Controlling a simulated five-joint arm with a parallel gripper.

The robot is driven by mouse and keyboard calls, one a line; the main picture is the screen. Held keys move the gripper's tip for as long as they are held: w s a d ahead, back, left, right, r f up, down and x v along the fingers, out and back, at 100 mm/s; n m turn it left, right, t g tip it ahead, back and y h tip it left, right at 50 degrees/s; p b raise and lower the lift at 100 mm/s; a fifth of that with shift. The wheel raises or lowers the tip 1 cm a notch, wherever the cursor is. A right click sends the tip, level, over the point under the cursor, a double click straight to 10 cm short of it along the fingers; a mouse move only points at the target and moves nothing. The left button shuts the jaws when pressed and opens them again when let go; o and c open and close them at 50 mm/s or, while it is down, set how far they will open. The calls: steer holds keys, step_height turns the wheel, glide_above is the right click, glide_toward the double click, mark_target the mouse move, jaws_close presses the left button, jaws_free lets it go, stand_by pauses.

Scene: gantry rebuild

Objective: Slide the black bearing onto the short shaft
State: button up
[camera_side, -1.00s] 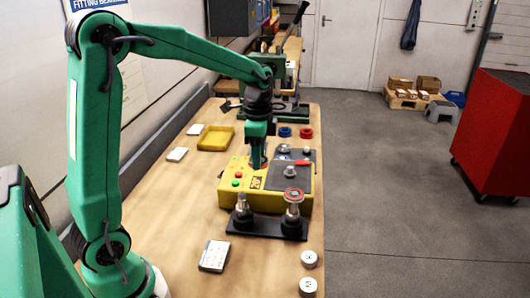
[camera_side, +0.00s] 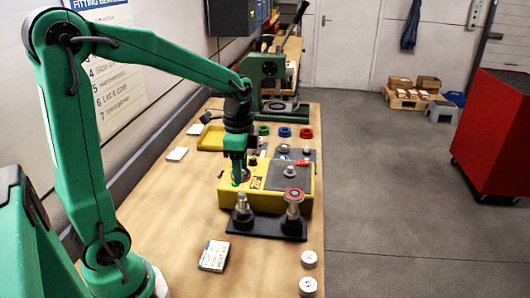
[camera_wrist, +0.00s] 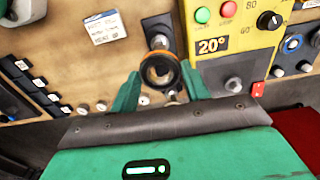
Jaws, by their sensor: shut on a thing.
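My gripper (camera_wrist: 160,88) is shut on the black bearing (camera_wrist: 172,84), a dark ring with an orange edge, held between its two green fingers in the wrist view. In the side view my gripper (camera_side: 239,178) hangs over the left end of the yellow heater box (camera_side: 275,205), and the bearing is hard to make out there. The short shaft (camera_side: 243,213) stands upright on a black base plate (camera_side: 268,228), in front of my gripper and apart from it.
Behind the heater lie a green ring (camera_side: 263,130), a blue ring (camera_side: 285,132) and a red ring (camera_side: 306,133). A yellow tray (camera_side: 211,138) and a green press (camera_side: 268,72) stand farther back.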

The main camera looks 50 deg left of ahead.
mark_target(242, 193)
steer(key=shift+f, duration=3.35)
stand_by(0.3)
steer(key=o, duration=1.2)
steer(key=shift+c, duration=0.2)
steer(key=shift+r, duration=0.1)
steer(key=shift+r, duration=3.85)
